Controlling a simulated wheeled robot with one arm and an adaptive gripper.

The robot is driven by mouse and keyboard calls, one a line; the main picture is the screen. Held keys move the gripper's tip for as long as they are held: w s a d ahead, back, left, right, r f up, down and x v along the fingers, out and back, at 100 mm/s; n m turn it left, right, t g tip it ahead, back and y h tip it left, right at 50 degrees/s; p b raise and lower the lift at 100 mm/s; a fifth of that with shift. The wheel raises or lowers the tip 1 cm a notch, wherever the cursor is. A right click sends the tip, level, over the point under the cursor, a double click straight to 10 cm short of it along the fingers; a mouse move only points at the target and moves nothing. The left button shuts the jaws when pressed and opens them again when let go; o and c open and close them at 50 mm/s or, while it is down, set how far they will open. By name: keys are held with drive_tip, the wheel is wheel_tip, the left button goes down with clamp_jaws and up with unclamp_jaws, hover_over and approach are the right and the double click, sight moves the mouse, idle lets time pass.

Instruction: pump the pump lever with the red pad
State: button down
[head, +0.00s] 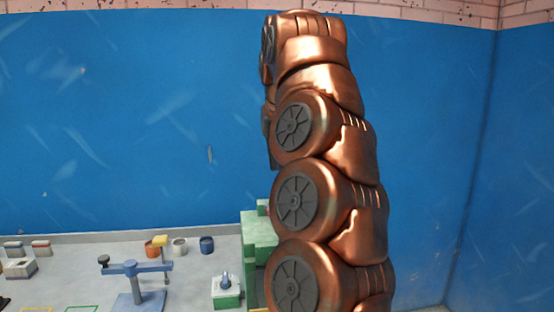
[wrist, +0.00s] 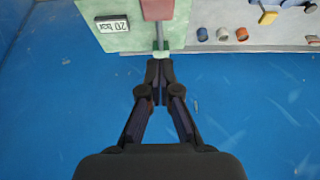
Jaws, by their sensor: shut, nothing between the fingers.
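The pump lever shows in the wrist view as a thin grey rod (wrist: 160,34). The red pad (wrist: 157,10) is at its upper end, cut by the top edge of the picture. The rod's lower end is near a small dark green piece at the edge of a pale green surface. My gripper (wrist: 158,64) is shut and empty. Its fingertips are just below the rod's lower end in the picture, in line with it; I cannot tell whether they touch. In the head view my arm hides the gripper, and neither lever nor pad can be made out.
A display (wrist: 112,25) reading "20 bar" lies left of the lever. A green block (head: 258,232) stands beside my arm. A blue T-shaped stand (head: 134,272), a small green box (head: 226,292) and several cups are on the grey table. A blue wall rises behind.

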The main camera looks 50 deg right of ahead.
drive_tip(key=shift+p+x, duration=0.5)
drive_tip(key=shift+x, duration=2.75)
drive_tip(key=shift+s+a+f+p, duration=0.1)
drive_tip(key=shift+s+f+p, duration=0.05)
drive_tip(key=shift+f, duration=0.5)
drive_tip(key=shift+s+a+f+p, duration=0.15)
drive_tip(key=shift+s+f+p, duration=0.05)
drive_tip(key=shift+f, duration=0.4)
drive_tip(key=shift+s+a+f+p, duration=0.1)
drive_tip(key=shift+s+f+p, duration=0.05)
drive_tip(key=shift+f, duration=0.5)
drive_tip(key=shift+f, duration=0.15)
